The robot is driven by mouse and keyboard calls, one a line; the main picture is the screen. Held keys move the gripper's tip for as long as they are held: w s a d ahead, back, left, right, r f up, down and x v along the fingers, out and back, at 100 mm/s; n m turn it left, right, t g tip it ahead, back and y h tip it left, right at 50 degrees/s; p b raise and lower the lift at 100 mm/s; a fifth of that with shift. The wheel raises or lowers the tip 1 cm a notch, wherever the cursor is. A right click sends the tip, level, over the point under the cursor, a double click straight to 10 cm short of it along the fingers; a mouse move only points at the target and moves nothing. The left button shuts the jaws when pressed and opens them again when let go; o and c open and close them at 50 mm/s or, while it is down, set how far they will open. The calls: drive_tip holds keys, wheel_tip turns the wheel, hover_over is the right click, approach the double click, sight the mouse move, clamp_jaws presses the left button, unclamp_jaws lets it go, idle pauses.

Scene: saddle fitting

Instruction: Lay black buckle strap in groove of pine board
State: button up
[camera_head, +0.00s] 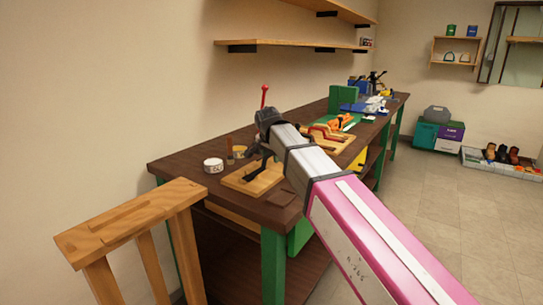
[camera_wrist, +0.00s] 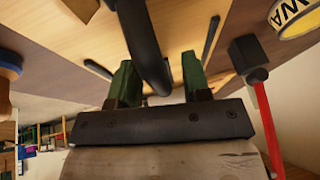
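The pine board (camera_head: 243,184) lies on the dark workbench near its front end. It fills the upper part of the wrist view (camera_wrist: 185,22). A black strap-like piece (camera_wrist: 146,42) runs down from the top of the wrist view into the space between my fingers. Black also shows over the board in the head view (camera_head: 261,166), partly behind my arm. My gripper (camera_wrist: 160,78) has green fingers standing apart on either side of the black piece, with a gap visible on the right. The buckle and the groove cannot be made out clearly.
A white tin (camera_head: 213,166) stands left of the board. A black-headed tool with a red handle (camera_wrist: 268,125) is close on the right in the wrist view. A second board with orange and red pieces (camera_head: 325,140) lies farther along the bench. A wooden stand (camera_head: 130,222) is at front left.

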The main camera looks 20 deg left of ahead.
drive_tip(key=shift+r, duration=0.1)
drive_tip(key=v, duration=1.2)
